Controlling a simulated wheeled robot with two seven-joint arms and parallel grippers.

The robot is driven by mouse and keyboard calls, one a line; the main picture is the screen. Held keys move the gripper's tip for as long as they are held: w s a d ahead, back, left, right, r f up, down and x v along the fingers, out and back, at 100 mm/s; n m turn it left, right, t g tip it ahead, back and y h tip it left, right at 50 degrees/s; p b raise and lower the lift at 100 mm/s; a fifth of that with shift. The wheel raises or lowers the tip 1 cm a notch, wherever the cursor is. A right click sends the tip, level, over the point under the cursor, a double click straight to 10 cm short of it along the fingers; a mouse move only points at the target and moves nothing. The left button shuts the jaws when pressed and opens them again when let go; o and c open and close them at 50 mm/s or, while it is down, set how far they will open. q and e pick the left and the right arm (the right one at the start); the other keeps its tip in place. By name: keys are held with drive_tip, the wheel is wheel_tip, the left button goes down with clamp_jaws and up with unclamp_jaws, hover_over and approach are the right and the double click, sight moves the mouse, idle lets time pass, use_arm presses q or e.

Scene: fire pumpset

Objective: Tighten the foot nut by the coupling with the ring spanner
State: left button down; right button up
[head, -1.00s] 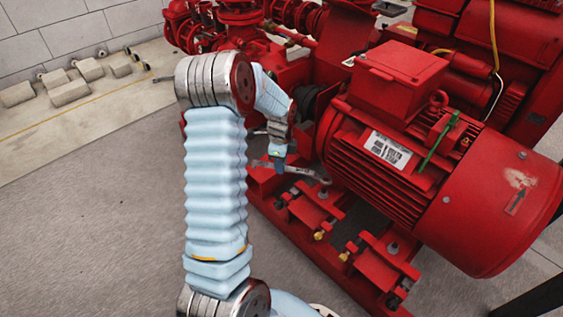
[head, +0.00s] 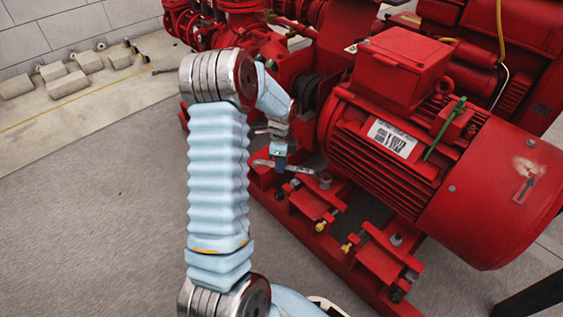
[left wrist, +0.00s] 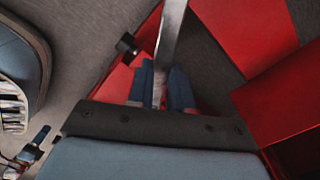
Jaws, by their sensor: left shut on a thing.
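My left gripper (head: 279,158) is in the middle of the head view, low beside the red pumpset. It is shut on the ring spanner (head: 297,168), a grey metal bar. The spanner points right, and its far end is close to the foot nut (head: 323,178) by the coupling. I cannot tell whether the ring sits around the nut or only beside it. In the left wrist view the spanner (left wrist: 171,28) runs up and out of frame from between the blue fingertips (left wrist: 166,88). Its ring end is not in that view. My right gripper is not in view.
The red motor (head: 400,150) stands close to the right of the gripper. The dark coupling (head: 311,91) is just above it. Other feet with bolts (head: 396,240) line the red base frame. Grey floor (head: 90,220) on the left is clear; pale blocks (head: 67,84) lie by the wall.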

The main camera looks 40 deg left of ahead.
use_arm(q)
drive_tip(key=shift+f+b, duration=0.85)
drive_tip(key=shift+f, duration=0.5)
drive_tip(key=w+a+m+p, duration=0.1)
drive_tip(key=w+m+p, duration=0.2)
drive_tip(key=w+m, duration=0.4)
drive_tip(key=shift+w+a, duration=0.2)
drive_tip(key=shift+w, duration=0.85)
drive_tip(key=shift+s+a+p, duration=0.1)
drive_tip(key=shift+s+p, duration=0.2)
drive_tip(key=shift+s, duration=0.05)
idle(0.6)
